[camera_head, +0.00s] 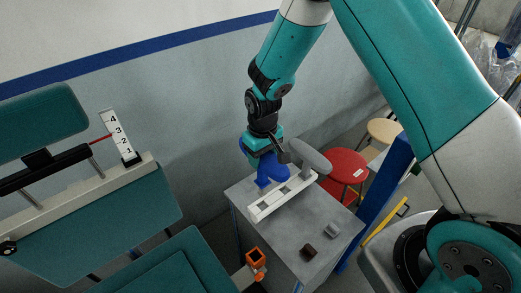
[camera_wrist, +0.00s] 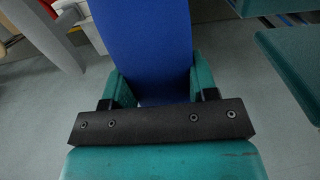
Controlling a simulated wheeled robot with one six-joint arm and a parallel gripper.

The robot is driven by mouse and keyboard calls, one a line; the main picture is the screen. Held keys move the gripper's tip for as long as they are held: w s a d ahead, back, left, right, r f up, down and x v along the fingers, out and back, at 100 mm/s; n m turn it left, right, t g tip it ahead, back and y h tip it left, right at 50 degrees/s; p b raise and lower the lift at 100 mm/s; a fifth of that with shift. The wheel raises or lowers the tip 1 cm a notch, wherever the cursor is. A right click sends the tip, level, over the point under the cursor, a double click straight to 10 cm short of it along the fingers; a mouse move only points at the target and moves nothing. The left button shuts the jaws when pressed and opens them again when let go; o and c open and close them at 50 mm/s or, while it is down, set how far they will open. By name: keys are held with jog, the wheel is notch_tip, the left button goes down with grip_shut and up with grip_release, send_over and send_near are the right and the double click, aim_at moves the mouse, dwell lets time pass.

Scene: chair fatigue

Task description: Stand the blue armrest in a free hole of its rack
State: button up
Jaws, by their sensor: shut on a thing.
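The blue armrest (camera_head: 270,168) is held in my gripper (camera_head: 266,146), just above or at the rack on the grey table. In the wrist view the blue armrest (camera_wrist: 150,45) fills the gap between the teal fingers of my gripper (camera_wrist: 155,85), which are shut on it. The white rack (camera_head: 285,197) lies along the table top and shows dark square holes. A grey armrest (camera_head: 308,156) stands at the rack's far right end. I cannot tell whether the lower end of the blue armrest is inside a hole.
The grey table (camera_head: 262,240) also bears a small brown block (camera_head: 308,251) and a small grey block (camera_head: 332,230). A red stool (camera_head: 347,165) stands behind it. A teal chair test stand (camera_head: 90,210) is at the left. A blue post (camera_head: 385,195) rises at the right.

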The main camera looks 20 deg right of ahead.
aim_at(263, 184)
jog(key=shift+f, duration=0.1)
jog(key=shift+f+b, duration=2.2)
jog(key=shift+f, duration=0.6)
jog(key=shift+s+f+b, duration=0.1)
jog(key=shift+f+b, duration=2.45)
jog(key=shift+f, duration=0.9)
jog(key=o, duration=1)
jog(key=shift+c, duration=0.2)
jog(key=shift+r, duration=0.1)
notch_tip(263, 184, up, 17)
jog(key=b, duration=0.3)
jog(key=shift+r, duration=0.15)
